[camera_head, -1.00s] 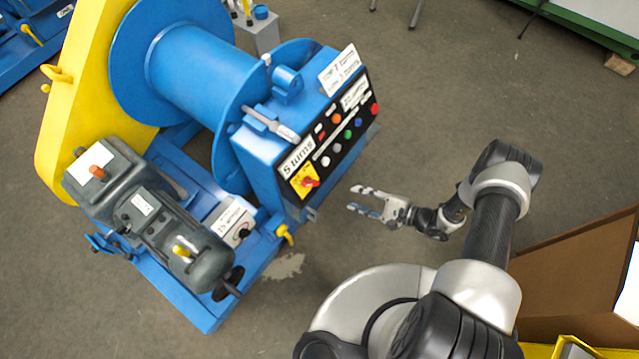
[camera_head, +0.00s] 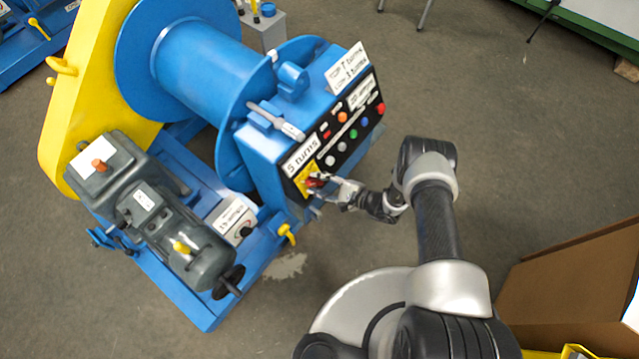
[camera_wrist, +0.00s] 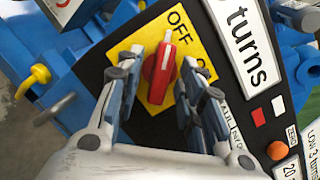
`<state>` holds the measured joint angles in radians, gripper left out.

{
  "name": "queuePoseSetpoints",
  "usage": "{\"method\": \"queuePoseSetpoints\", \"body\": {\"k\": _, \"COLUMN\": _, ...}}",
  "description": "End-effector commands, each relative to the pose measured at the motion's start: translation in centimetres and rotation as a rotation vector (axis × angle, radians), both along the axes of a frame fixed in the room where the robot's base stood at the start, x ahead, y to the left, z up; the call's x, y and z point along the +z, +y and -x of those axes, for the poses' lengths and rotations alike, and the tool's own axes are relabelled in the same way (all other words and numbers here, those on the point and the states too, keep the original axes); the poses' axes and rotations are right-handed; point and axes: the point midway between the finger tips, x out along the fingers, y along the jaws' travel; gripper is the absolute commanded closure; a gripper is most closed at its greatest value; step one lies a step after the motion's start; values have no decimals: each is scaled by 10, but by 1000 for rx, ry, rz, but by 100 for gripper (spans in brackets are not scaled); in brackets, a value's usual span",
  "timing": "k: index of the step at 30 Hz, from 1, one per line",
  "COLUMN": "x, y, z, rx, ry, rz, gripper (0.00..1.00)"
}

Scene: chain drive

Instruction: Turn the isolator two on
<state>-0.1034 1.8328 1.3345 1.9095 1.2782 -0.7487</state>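A red rotary switch (camera_wrist: 158,73) sits on a square yellow plate (camera_wrist: 125,47) in the wrist view. The white-marked end of its handle points toward the word OFF; a second label is partly hidden by the right finger. In the head view the yellow plate (camera_head: 304,178) is at the lower left of the black control panel. My gripper (camera_wrist: 159,76) is open, with one finger on each side of the red handle and small gaps visible. It also shows in the head view (camera_head: 325,186), against the switch. I cannot read a number two on this switch.
The black panel (camera_head: 318,152) carries several coloured buttons beside the switch. A smaller box with a black knob (camera_head: 245,231) is on the blue frame, lower left. A yellow hook (camera_head: 287,234) hangs below the panel.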

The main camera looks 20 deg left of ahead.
Motion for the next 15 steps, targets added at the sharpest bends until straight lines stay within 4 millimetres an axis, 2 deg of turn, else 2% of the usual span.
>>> {"method": "queuePoseSetpoints", "body": {"k": 7, "x": 0, "y": 1, "z": 0, "rx": 0, "ry": 0, "rz": 0, "gripper": 65}}
{"method": "queuePoseSetpoints", "body": {"k": 15, "x": 0, "y": 0, "z": 0, "rx": 0, "ry": 0, "rz": 0, "gripper": 83}}
